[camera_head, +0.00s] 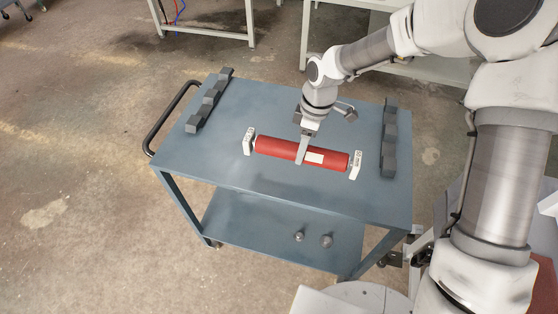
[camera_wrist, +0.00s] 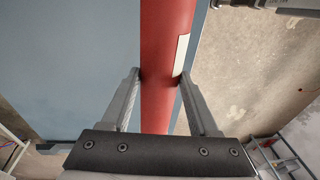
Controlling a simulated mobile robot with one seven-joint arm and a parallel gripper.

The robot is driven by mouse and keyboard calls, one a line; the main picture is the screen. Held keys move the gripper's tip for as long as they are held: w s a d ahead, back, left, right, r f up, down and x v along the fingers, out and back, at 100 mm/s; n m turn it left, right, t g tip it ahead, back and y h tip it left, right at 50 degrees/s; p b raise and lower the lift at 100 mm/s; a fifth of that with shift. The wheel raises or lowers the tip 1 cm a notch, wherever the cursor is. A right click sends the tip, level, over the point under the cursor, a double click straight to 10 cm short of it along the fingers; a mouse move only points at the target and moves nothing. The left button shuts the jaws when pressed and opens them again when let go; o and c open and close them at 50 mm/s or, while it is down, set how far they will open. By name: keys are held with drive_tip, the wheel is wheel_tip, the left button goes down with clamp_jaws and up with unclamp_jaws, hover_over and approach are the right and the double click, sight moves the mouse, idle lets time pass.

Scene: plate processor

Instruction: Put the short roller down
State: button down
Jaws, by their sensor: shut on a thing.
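The short roller (camera_head: 275,147) is a red cylinder with a white label and a white block at each end. It lies roughly level across the picture, over the middle of the blue cart top (camera_head: 230,170). My gripper (camera_head: 302,150) reaches down from above and is shut on the roller near its middle. In the wrist view the gripper's two fingers (camera_wrist: 160,78) stand on either side of the red roller (camera_wrist: 165,40). The roller's underside is hidden, so I cannot tell whether it touches the cart top.
Dark grey notched holders stand along the cart's left edge (camera_head: 210,100) and right edge (camera_head: 389,145), both empty. A black handle (camera_head: 165,120) is on the left side. Two small round parts (camera_head: 312,238) lie on the lower shelf. A light table (camera_head: 440,70) stands behind.

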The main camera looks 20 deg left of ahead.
sight(284, 141)
drive_tip(key=a+f, duration=0.1)
drive_tip(key=a, duration=0.1)
drive_tip(key=a+f, duration=0.1)
drive_tip(key=a, duration=0.1)
drive_tip(key=s+a+f, duration=0.1)
drive_tip(key=a, duration=0.1)
drive_tip(key=shift+f, duration=0.35)
drive_tip(key=shift+a+f+p, duration=0.1)
drive_tip(key=shift+f+p, duration=0.3)
drive_tip(key=shift+f, duration=1.6)
drive_tip(key=shift+f, duration=0.1)
drive_tip(key=shift+f, duration=0.15)
drive_tip(key=shift+c, duration=0.7)
unclamp_jaws()
drive_tip(key=shift+r, duration=0.2)
drive_tip(key=r, duration=0.4)
drive_tip(key=w+d+r, duration=0.1)
drive_tip(key=r, duration=0.7)
drive_tip(key=shift+w+d, duration=0.2)
drive_tip(key=shift+w, duration=0.05)
